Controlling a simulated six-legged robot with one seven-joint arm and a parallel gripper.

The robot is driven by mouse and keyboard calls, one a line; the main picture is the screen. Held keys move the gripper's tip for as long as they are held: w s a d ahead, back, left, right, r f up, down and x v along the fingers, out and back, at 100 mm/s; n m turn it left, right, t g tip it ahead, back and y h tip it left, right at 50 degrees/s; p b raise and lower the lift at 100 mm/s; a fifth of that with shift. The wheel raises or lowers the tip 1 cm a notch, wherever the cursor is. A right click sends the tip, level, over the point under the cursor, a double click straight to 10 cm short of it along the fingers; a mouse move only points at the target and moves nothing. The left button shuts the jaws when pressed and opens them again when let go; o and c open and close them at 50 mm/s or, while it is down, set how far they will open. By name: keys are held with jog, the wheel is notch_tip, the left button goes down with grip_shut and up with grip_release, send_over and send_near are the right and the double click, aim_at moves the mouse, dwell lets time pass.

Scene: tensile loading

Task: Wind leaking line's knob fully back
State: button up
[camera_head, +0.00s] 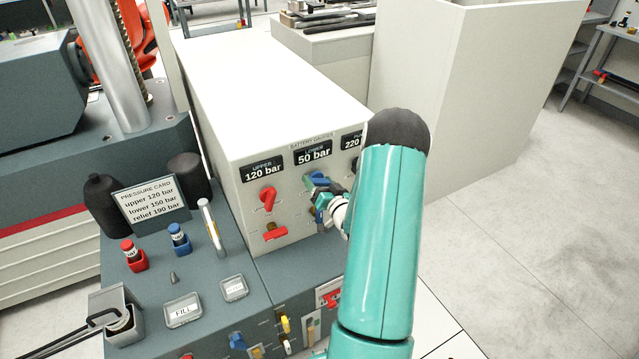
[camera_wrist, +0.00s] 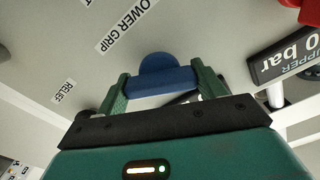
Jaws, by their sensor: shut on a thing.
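The white panel (camera_head: 246,197) carries a display reading UPPER 120 bar (camera_head: 263,170), one reading LOWER 50 bar (camera_head: 313,153), and a third, partly hidden, showing 220 (camera_head: 352,143). A red knob (camera_head: 268,196) sits under the upper display. A blue knob (camera_head: 316,178) sits under the lower display; it also shows in the wrist view (camera_wrist: 158,66). My gripper (camera_head: 326,192) is at the blue knob. In the wrist view, its two green fingers (camera_wrist: 161,86) are shut on the blue knob from both sides. My arm hides the panel's right part.
A pressure card (camera_head: 149,203) reads upper 120, lower 150, relief 190 bar. Red (camera_head: 134,256) and blue (camera_head: 179,238) capped items stand on the bench. A red lever (camera_head: 275,233) sits below the red knob. Floor at right is clear.

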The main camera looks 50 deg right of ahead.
jog(key=m, duration=0.6)
jog(key=shift+s, duration=0.1)
jog(key=m, duration=0.6)
jog(key=shift+m, duration=0.4)
jog(key=o, duration=1)
jog(key=v, duration=1.3)
jog(key=shift+s+a, duration=0.1)
jog(key=shift+s, duration=0.2)
